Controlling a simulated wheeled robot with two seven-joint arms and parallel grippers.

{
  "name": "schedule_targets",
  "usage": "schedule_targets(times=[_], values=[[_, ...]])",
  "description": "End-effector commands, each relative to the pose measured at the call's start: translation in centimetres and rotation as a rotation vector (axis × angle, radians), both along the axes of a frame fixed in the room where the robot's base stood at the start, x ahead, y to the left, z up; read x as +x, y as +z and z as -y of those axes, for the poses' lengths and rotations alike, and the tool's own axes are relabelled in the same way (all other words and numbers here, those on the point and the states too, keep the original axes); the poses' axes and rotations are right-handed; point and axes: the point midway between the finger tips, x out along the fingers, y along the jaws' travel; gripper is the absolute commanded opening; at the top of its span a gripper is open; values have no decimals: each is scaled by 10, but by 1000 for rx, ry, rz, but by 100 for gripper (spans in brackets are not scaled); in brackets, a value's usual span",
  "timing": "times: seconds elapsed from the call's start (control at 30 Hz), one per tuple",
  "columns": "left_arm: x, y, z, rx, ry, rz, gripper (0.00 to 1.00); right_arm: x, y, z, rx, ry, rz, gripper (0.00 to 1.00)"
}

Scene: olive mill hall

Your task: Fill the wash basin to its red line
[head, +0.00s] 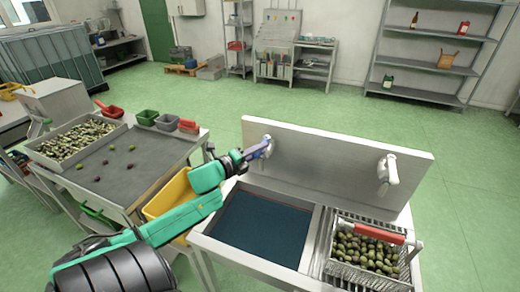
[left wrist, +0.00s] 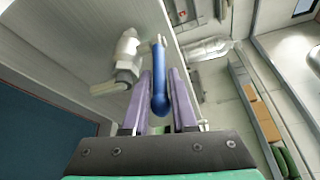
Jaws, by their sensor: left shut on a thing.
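The steel wash basin (head: 313,240) holds dark blue-looking water (head: 262,228). A thin reddish-brown strip shows along its inner edge above the water; I cannot tell the exact level against a red line. My left gripper (head: 257,152) reaches to the left tap (head: 268,141) on the splashback above the basin. In the left wrist view the purple fingers (left wrist: 160,100) are shut on the tap's blue lever (left wrist: 159,82), with the pale tap body (left wrist: 127,60) beside it. No stream shows clearly; the gripper hides part of the tap. My right gripper is out of view.
A wire basket of olives with a red handle (head: 378,231) sits right of the basin, below a second tap (head: 387,172). A yellow bin (head: 172,198) stands left, beside the olive sorting table (head: 140,158). Green floor is open behind.

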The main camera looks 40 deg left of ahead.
Motion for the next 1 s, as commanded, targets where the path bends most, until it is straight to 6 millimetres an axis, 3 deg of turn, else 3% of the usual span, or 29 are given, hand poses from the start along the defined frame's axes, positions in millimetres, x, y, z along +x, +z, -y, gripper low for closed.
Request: schedule_targets(times=[0.3,0.33,0.4,0.77,1.0], values=[[0,1,-1,1,1,1,0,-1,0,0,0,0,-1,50],[0,1,-1,1,1,1,30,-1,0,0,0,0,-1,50],[0,1,-1,1,1,1,49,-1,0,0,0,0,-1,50],[0,-2,1,-4,21,0,49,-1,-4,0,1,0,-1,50],[5,-6,12,-15,229,8,49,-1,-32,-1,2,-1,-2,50]])
